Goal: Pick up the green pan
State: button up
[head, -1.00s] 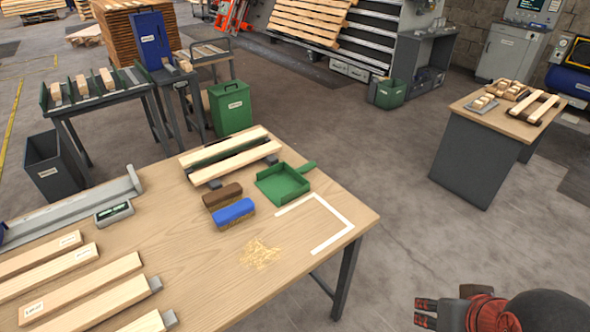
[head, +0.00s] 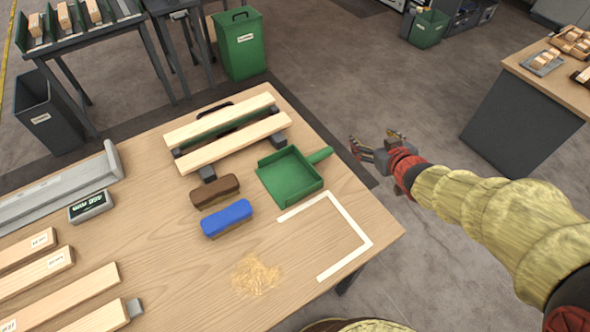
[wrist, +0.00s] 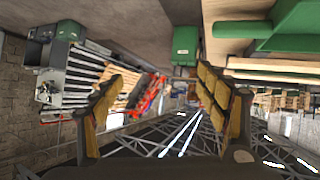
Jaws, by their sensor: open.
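The green pan (head: 291,178) lies on the wooden table, its short handle (head: 320,155) pointing up and right toward the table's right edge. In the wrist view a green handle-like shape (wrist: 242,30) shows at the upper right, seen close. My gripper (head: 374,144) is open and empty, just off the table's right edge, to the right of the pan's handle. Its two padded fingers (wrist: 160,92) stand wide apart in the wrist view with nothing between them.
On the table (head: 160,235), a brown brush (head: 215,190) and a blue brush (head: 227,219) lie left of the pan. Wood slats on a stand (head: 222,138) lie behind it. A white corner mark (head: 345,222) and shavings (head: 256,276) are in front. A green bin (head: 240,45) stands beyond.

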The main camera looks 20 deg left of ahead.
aim_at(316, 152)
jog(key=o, duration=0.5)
jog(key=s+a+f+n+y, duration=0.1)
jog(key=a+f, duration=0.1)
jog(key=a, duration=0.1)
jog(key=s+a+f+g+y, duration=0.1)
jog(key=a+f+y, duration=0.1)
jog(key=a+f, duration=0.1)
jog(key=s+a+f+n+y, duration=0.1)
jog(key=a+f+y, duration=0.1)
jog(key=a, duration=0.2)
jog(key=shift+s+a+f+n+g, duration=0.15)
jog(key=shift+s+f+n+g, duration=0.15)
jog(key=shift+s+f+g, duration=0.1)
jog(key=shift+o, duration=0.2)
jog(key=shift+w+a+f, duration=0.25)
jog(key=shift+a+f, duration=0.1)
jog(key=shift+a, duration=0.15)
jog(key=shift+w+a+f, duration=0.2)
jog(key=shift+a+f, duration=0.1)
jog(key=shift+a, duration=0.15)
jog(key=b+x, duration=0.1)
jog(key=x, duration=0.1)
jog(key=f+b+x, duration=0.1)
jog(key=b+x, duration=0.1)
jog(key=x, duration=0.1)
jog(key=shift+s+d, duration=0.1)
jog(key=shift+w, duration=0.2)
